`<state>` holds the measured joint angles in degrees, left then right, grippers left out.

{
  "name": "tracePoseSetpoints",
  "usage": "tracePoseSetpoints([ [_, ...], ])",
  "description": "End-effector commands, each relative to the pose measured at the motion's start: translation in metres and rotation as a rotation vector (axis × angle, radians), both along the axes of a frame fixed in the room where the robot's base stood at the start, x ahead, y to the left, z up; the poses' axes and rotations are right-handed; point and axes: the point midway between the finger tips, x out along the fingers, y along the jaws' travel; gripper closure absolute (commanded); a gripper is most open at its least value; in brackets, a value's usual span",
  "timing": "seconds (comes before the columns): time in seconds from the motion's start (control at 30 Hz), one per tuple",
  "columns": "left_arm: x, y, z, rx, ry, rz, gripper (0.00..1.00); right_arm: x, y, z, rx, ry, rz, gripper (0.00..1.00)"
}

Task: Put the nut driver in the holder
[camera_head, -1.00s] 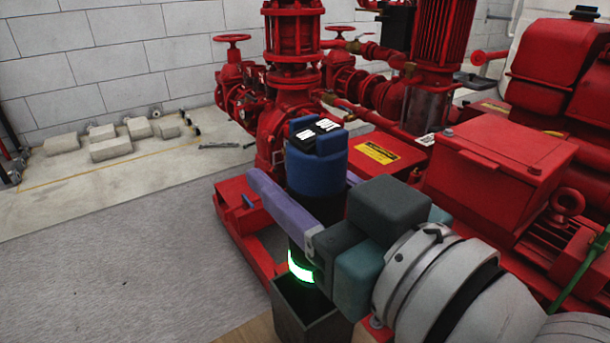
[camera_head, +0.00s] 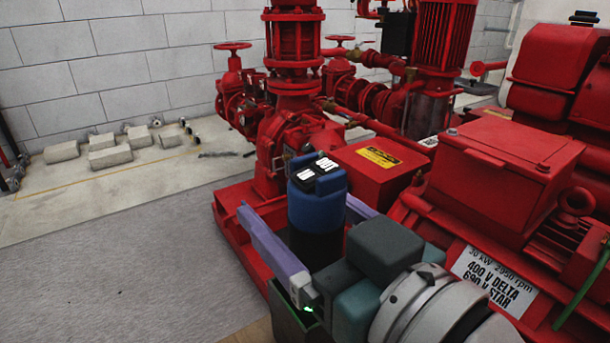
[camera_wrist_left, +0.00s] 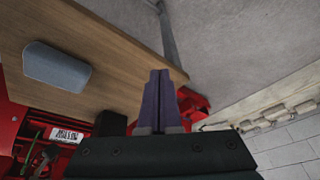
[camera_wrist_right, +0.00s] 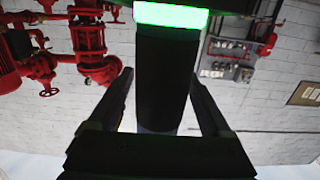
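The nut driver (camera_head: 318,205), a thick tool with a blue top and black body, stands upright. Its lower end is down inside the dark square holder (camera_head: 287,328), lit green inside. In the right wrist view its black body (camera_wrist_right: 163,80) and glowing green ring (camera_wrist_right: 172,15) show. My right gripper (camera_head: 296,204) has its purple fingers apart on either side of the driver, with gaps visible along the body. My left gripper (camera_wrist_left: 160,72) is shut and empty in the left wrist view, away from the driver. The driver's bottom is hidden.
The red pumpset (camera_head: 295,140) and a red motor (camera_head: 510,165) stand close behind and to the right. A wooden table (camera_wrist_left: 110,60) bears a grey-blue rounded block (camera_wrist_left: 57,67). Concrete blocks (camera_head: 110,157) lie by the wall. The grey floor (camera_head: 110,250) at left is clear.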

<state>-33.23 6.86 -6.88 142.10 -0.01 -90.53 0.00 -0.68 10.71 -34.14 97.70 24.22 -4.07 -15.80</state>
Motion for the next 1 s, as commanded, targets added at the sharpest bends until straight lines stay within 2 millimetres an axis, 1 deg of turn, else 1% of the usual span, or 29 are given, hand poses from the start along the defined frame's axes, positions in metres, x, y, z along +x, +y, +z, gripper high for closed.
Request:
tracePoseSetpoints([
  [0.17,0.000,-0.001,0.000,-0.005,0.000,0.004,1.00,0.000,0.000,0.000,0.000,0.000,0.000,0.17],
  [0.27,0.000,-0.001,0.003,-0.005,0.000,0.004,1.00,0.000,0.000,0.004,0.001,-0.001,0.000,0.17],
  [0.33,0.000,-0.001,0.006,-0.005,0.000,0.004,1.00,-0.005,-0.004,0.005,-0.002,0.001,0.000,0.17],
  [0.47,0.000,-0.001,0.017,-0.005,0.000,0.004,1.00,-0.024,-0.017,0.007,-0.005,0.003,0.001,0.17],
  [0.6,0.000,-0.001,0.028,-0.004,0.000,0.003,1.00,-0.051,-0.037,0.009,-0.005,0.004,0.002,0.17],
  [0.73,0.000,0.000,0.034,-0.001,0.000,0.001,1.00,-0.073,-0.053,0.010,-0.004,0.003,0.002,0.17],
  [0.9,0.000,0.001,0.039,0.003,0.000,-0.002,1.00,-0.092,-0.066,0.009,-0.002,0.002,0.000,0.17],
  [1.0,0.000,0.001,0.040,0.005,0.000,-0.004,1.00,-0.096,-0.070,0.010,0.000,0.000,0.001,0.17],
])
